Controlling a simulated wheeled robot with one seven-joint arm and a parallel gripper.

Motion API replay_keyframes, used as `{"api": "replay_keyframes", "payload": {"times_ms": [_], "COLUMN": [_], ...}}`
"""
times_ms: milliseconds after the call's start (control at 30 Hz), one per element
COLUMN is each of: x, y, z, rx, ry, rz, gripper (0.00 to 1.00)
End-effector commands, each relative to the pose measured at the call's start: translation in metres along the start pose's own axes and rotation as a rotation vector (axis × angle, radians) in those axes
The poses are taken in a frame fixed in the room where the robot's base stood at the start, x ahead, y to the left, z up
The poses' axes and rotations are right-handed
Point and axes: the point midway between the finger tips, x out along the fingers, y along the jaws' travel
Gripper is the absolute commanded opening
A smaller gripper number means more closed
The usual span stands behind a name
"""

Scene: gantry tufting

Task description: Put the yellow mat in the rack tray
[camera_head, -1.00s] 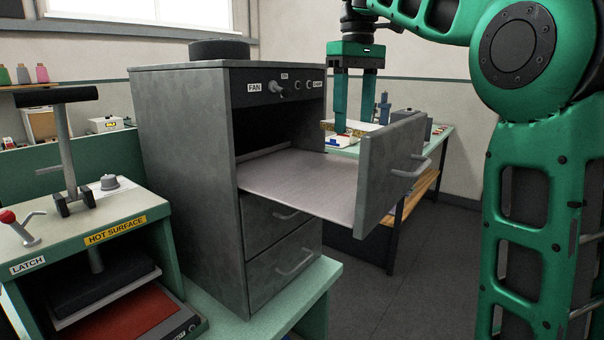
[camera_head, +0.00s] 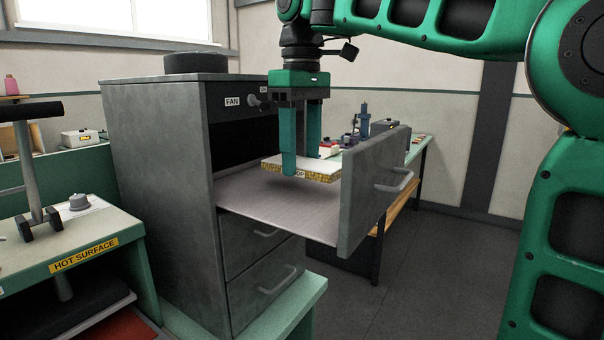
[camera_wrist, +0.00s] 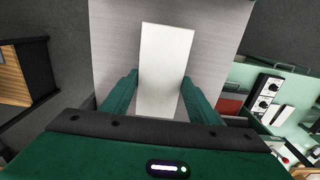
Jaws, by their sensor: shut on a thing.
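My gripper (camera_head: 301,172) points straight down over the pulled-out rack tray (camera_head: 300,225) of the grey cabinet. It is shut on the yellow mat (camera_head: 322,175), a flat rectangular piece with a speckled yellow edge and a pale top. The mat hangs level a little above the tray, its shadow on the tray surface. In the wrist view the mat's pale top (camera_wrist: 166,60) lies between the two green fingers, with the tray (camera_wrist: 112,30) below it. The tray looks bare. Part of the mat is hidden behind the near finger.
The tray's upright front panel with its handle (camera_head: 374,190) stands to the right of the mat. The grey cabinet (camera_head: 160,200) rises to the left. A press labelled hot surface (camera_head: 85,255) stands at lower left. A bench with devices (camera_head: 420,145) lies behind.

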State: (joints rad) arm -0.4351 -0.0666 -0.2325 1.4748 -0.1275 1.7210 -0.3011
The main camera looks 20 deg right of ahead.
Motion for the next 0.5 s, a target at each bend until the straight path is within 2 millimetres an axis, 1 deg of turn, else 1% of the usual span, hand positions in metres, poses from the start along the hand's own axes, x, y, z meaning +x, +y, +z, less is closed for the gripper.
{"api": "replay_keyframes", "payload": {"times_ms": [67, 233, 333, 500], "x": [0.012, 0.028, 0.033, 0.034], "y": [-0.001, 0.001, 0.000, -0.001], "z": [0.001, 0.001, 0.000, 0.000], "rx": [0.000, 0.003, 0.001, 0.000], "ry": [-0.002, -0.001, -0.001, 0.001], "rz": [-0.003, -0.001, -0.001, -0.001], "gripper": [0.32, 0.32, 0.32, 0.32]}}
